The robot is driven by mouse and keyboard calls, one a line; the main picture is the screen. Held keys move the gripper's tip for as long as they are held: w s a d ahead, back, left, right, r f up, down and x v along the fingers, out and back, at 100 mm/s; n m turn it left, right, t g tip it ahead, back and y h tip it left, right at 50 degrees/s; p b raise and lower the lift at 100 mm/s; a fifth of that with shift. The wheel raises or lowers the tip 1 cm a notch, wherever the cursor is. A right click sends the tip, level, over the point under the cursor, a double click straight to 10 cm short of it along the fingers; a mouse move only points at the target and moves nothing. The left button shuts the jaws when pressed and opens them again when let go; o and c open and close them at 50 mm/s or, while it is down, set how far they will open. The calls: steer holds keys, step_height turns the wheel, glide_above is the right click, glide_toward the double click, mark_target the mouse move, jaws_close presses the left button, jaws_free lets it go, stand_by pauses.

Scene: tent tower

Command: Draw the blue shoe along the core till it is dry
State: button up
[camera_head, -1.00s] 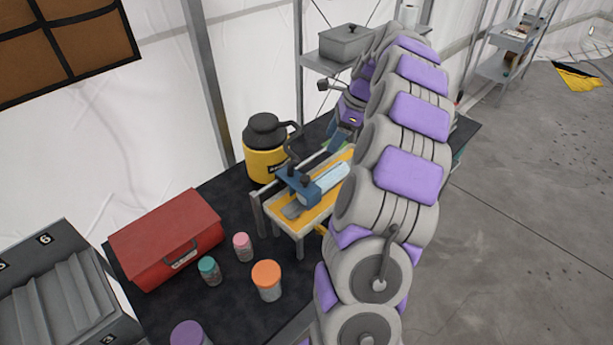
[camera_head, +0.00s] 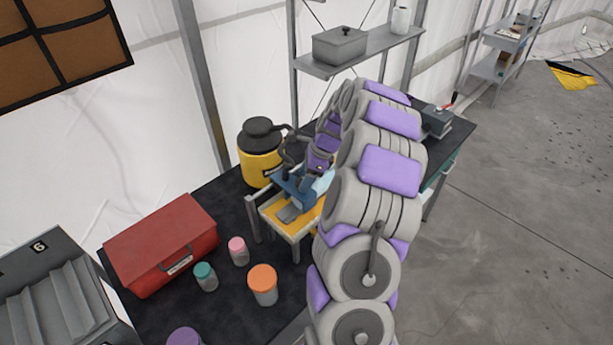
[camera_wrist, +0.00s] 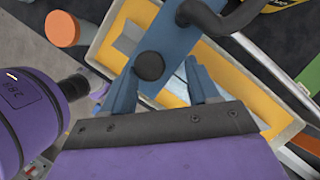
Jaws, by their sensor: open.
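The blue shoe (camera_head: 295,187) sits in the tray of yellow lining with a pale rim (camera_head: 296,233) on the dark table. A pale, light-blue cylinder, probably the core (camera_head: 323,183), shows beside the shoe, mostly hidden by my arm. In the wrist view the blue shoe (camera_wrist: 172,42) has a black round knob and a dark curved handle at its top. My gripper (camera_wrist: 160,70) is open, its two blue-grey fingers spread either side of the knob's near side. I cannot tell whether they touch the shoe. In the head view my gripper is mostly hidden.
A yellow jug with a black lid (camera_head: 260,160) stands just behind the tray. A red toolbox (camera_head: 162,245), a pink-lidded jar (camera_head: 238,252), a teal-lidded jar (camera_head: 205,277) and an orange-lidded jar (camera_head: 263,285) stand at the left. A shelf (camera_head: 365,50) hangs behind.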

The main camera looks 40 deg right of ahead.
mark_target(291, 192)
steer(key=a, duration=0.2)
steer(key=shift+a+r, duration=0.25)
steer(key=shift+a, duration=0.1)
steer(key=c, duration=0.3)
steer(key=shift+d+f, duration=0.25)
steer(key=shift+d, duration=0.95)
steer(key=c, duration=0.6)
steer(key=shift+a, duration=0.1)
steer(key=shift+c, duration=0.9)
steer(key=shift+a, duration=0.25)
jaws_close()
steer(key=shift+a+r, duration=0.15)
steer(key=shift+a, duration=0.55)
steer(key=shift+a+r+p, duration=0.1)
steer(key=shift+a+p, duration=0.2)
steer(key=shift+p, duration=0.35)
steer(key=shift+d, duration=0.35)
steer(key=o, duration=0.6)
jaws_free()
steer(key=shift+f, duration=0.2)
steer(key=o, duration=0.4)
steer(key=shift+s+a+r, duration=0.1)
steer(key=shift+s+a, duration=0.05)
steer(key=shift+a, duration=0.1)
steer(key=shift+c, duration=0.2)
steer(key=shift+o, duration=0.6)
steer(key=shift+a, duration=0.2)
